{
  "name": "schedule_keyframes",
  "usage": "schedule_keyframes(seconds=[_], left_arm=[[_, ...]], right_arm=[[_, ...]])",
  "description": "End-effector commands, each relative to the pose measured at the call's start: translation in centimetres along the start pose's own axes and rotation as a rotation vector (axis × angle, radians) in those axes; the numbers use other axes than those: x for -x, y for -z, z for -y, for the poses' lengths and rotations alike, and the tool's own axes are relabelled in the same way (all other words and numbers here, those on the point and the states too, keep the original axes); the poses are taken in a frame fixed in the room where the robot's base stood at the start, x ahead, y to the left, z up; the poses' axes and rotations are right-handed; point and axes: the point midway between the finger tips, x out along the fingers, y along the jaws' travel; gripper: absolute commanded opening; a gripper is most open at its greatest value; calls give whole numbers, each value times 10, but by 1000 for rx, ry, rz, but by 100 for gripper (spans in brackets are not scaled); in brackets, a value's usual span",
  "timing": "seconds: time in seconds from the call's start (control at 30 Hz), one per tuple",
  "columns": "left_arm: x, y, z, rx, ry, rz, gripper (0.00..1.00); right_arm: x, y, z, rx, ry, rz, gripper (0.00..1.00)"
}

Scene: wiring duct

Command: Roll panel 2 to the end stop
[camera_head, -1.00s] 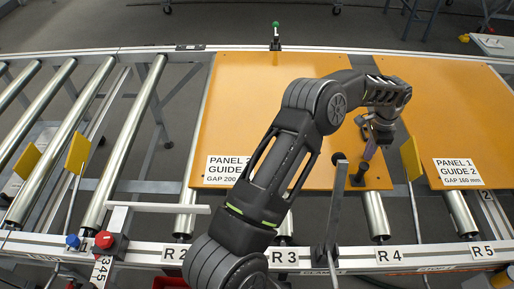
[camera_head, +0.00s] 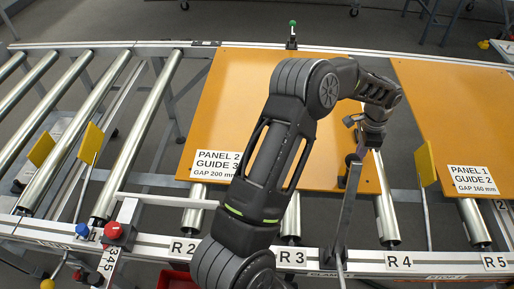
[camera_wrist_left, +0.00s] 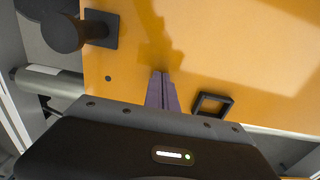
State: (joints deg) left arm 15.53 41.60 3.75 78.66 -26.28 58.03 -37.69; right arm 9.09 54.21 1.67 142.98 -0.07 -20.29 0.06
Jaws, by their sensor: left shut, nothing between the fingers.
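Panel 2 (camera_head: 235,105) is a large orange board lying flat on the rollers, with a white label reading "PANEL 2 GUIDE 3 GAP 200 mm" (camera_head: 217,165). My left gripper (camera_head: 361,150) is over its front right part, partly hidden by its own wrist. In the left wrist view, the purple fingers (camera_wrist_left: 161,76) are shut and empty over the orange surface. A black post (camera_wrist_left: 63,34) on a square base stands on the panel there, and a black square frame (camera_wrist_left: 212,104) lies at the other side. I cannot tell which part is the end stop. My right gripper is not in view.
Panel 1 (camera_head: 455,120) lies to the right across a gap. A grey upright bar (camera_head: 347,215) stands near R3. Yellow flags (camera_head: 91,142) rise at left and another (camera_head: 425,164) in the gap. A white bar (camera_head: 165,200) and red knob (camera_head: 114,230) are front left. Bare rollers (camera_head: 75,125) lie left.

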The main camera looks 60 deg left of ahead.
Motion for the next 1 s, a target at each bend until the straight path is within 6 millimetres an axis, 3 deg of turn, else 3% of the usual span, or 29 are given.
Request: schedule_keyframes(seconds=[1.0], left_arm=[[-4,-74,-3,2,-9,7,0]], right_arm=[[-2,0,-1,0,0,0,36]])
